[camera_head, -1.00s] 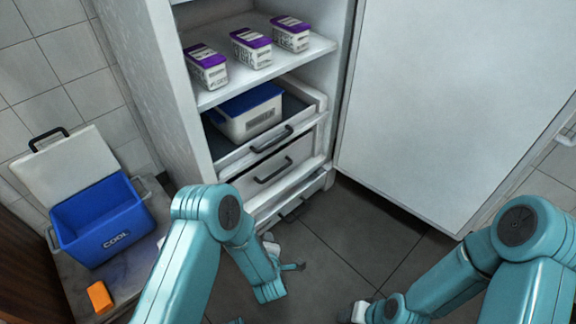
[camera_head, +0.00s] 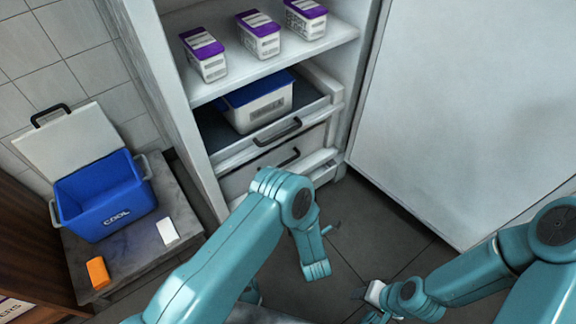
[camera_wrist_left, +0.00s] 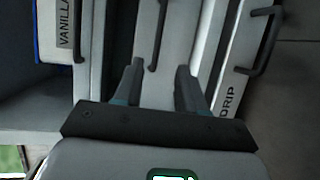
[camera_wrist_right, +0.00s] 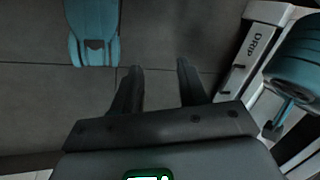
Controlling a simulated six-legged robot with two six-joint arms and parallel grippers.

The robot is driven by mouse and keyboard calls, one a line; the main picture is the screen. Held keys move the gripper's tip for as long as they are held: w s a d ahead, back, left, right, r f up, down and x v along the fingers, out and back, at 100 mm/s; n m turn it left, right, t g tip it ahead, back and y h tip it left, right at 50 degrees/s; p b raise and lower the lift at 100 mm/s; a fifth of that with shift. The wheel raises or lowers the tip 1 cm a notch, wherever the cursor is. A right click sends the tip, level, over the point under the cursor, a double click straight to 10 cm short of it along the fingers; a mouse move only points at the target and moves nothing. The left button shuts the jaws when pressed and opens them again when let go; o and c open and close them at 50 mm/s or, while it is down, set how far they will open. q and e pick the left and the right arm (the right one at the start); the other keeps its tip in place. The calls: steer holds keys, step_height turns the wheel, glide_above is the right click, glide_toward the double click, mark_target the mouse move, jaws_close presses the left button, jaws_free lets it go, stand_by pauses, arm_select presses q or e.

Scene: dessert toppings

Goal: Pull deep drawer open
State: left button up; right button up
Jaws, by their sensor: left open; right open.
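A stack of drawers stands in the open cabinet. The top drawer (camera_head: 240,147) is pulled partly out and holds a blue-lidded tub (camera_head: 258,104). The middle drawer (camera_head: 240,180) has a dark bar handle (camera_head: 291,158), also in the left wrist view (camera_wrist_left: 157,40). A lowest drawer marked DRIP (camera_wrist_left: 233,62) has its own handle (camera_wrist_left: 265,40). I cannot tell which is the deep one. My left gripper (camera_wrist_left: 158,85) is open and faces the middle handle, apparently without holding it; my arm hides it in the head view. My right gripper (camera_wrist_right: 158,72) is open and empty over the floor.
Purple-lidded tubs (camera_head: 258,36) stand on the shelf above. The cabinet door (camera_head: 455,110) stands wide open at the right. A blue cooler (camera_head: 104,196), an orange block (camera_head: 98,272) and a white block (camera_head: 167,231) are on a low surface at the left.

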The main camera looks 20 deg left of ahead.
mark_target(283, 165)
arm_select(q)
steer(key=b+x, duration=0.6)
steer(key=x, duration=0.9)
steer(key=shift+a, duration=0.2)
arm_select(e)
steer(key=w+f+t, duration=0.1)
steer(key=w+f, duration=0.3)
steer(key=f, duration=0.2)
steer(key=shift+d+t, duration=0.4)
steer(key=shift+d, duration=0.05)
arm_select(q)
steer(key=shift+s+r, duration=0.1)
arm_select(e)
steer(key=shift+w+f, duration=0.1)
arm_select(q)
jaws_close()
